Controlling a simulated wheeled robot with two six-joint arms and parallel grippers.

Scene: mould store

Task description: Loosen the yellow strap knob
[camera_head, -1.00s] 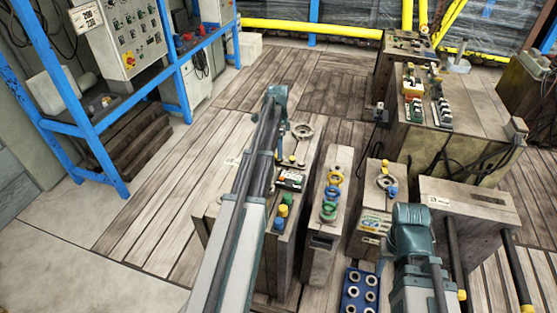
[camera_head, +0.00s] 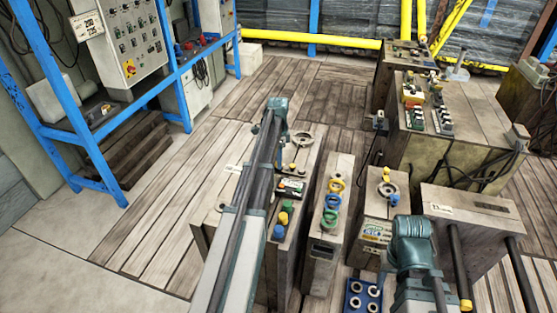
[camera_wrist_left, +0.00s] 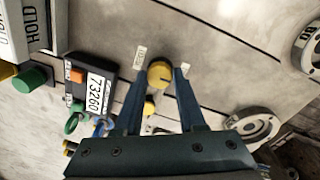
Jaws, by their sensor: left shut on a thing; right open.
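In the left wrist view, the round yellow strap knob (camera_wrist_left: 160,74) sits on a grey metal face with a small white label on either side. My left gripper (camera_wrist_left: 162,72) has one dark finger on each side of the knob and is shut on it. In the head view, my left arm hides this knob and the fingertips. My right arm's teal end shows at the lower right of the head view, but its fingers are out of sight.
Beside the knob are a smaller yellow part (camera_wrist_left: 150,107), a black box marked 73260 (camera_wrist_left: 95,90) and a metal ring (camera_wrist_left: 252,126). In the head view, a block with coloured rings (camera_head: 326,245) and a blue tray (camera_head: 351,300) stand close to the right. Planked floor (camera_head: 165,215) lies clear to the left.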

